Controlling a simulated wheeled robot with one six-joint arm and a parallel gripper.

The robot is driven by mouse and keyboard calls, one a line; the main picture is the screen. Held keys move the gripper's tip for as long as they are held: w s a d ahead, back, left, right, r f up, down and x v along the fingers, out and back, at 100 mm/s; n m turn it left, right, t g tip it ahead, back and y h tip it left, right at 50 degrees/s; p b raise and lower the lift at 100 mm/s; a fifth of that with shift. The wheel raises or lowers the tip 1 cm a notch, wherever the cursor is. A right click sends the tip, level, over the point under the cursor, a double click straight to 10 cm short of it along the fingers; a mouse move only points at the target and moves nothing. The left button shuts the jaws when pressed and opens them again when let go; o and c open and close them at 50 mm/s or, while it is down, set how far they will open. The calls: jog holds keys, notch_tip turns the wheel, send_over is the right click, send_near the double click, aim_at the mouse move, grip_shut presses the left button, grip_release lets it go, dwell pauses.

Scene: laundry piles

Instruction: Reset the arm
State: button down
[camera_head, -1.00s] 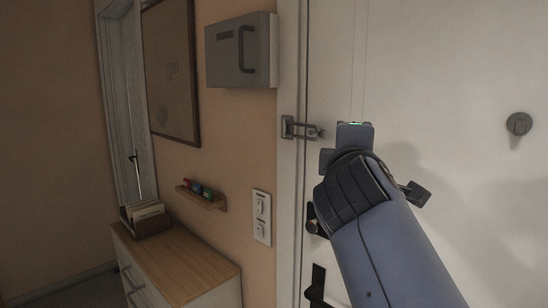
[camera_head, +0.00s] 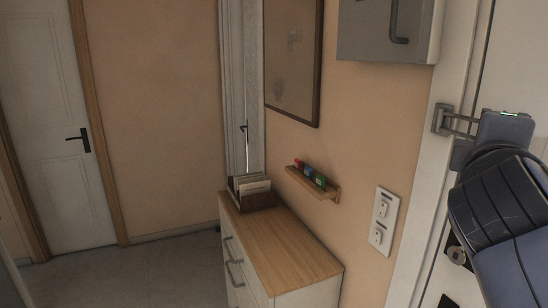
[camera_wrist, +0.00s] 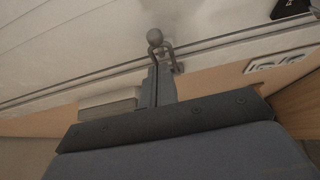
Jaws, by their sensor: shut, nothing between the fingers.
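My arm (camera_head: 505,215) shows at the right edge of the head view, raised in front of a white door. In the wrist view my gripper (camera_wrist: 154,84) has its two fingers together, with nothing between them. Its fingertips appear close to the metal door latch (camera_wrist: 157,40) in that view; I cannot tell whether they touch. In the head view the latch (camera_head: 450,121) is on the door frame just left of my wrist, and the fingers are hidden there.
A wood-topped cabinet (camera_head: 285,255) with a letter box (camera_head: 255,197) stands at the wall. Open floor (camera_head: 150,275) lies left, before another door (camera_head: 62,130).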

jog(key=shift+w+a, duration=0.35)
jog(key=shift+a, duration=0.25)
